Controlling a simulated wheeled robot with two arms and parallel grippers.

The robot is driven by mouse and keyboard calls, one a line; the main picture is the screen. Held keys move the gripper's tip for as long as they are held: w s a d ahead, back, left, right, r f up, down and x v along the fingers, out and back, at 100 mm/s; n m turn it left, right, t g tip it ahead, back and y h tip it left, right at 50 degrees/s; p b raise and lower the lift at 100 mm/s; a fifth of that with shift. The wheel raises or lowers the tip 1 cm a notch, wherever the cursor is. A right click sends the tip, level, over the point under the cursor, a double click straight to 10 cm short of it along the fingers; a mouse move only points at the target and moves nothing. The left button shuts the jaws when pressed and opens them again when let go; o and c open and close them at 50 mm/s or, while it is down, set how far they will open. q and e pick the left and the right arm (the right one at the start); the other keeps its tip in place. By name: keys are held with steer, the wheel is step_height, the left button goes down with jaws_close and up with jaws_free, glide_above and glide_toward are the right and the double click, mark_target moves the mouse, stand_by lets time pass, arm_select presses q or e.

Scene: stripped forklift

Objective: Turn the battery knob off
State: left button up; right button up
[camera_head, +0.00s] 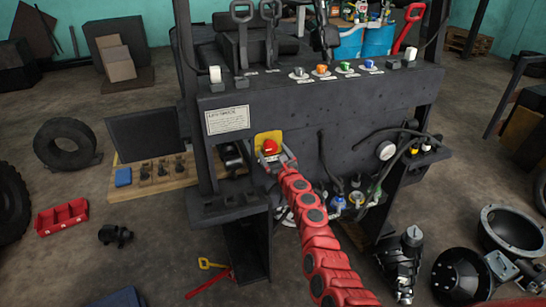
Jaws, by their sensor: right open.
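The battery knob (270,146) is red and sits on a yellow plate (263,137) on the dark front of the forklift frame. My right arm, red with dark joint caps, reaches up to it from the lower right. My right gripper (271,158) is open at the knob, with its fingers around or just in front of the knob's lower part. I cannot tell whether they touch it. The gripper covers the lower part of the plate. My left gripper is not in view.
A dark panel (345,95) carries several coloured knobs along its top. Hoses and a round gauge (386,150) hang right of my arm. A wooden board (150,180) with dark parts lies left. Loose machine parts (402,262) stand on the floor at right.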

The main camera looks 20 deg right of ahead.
steer(key=shift+w+r, duration=0.2)
steer(key=shift+w, duration=0.1)
steer(key=c, duration=1.4)
steer(key=shift+o, duration=0.2)
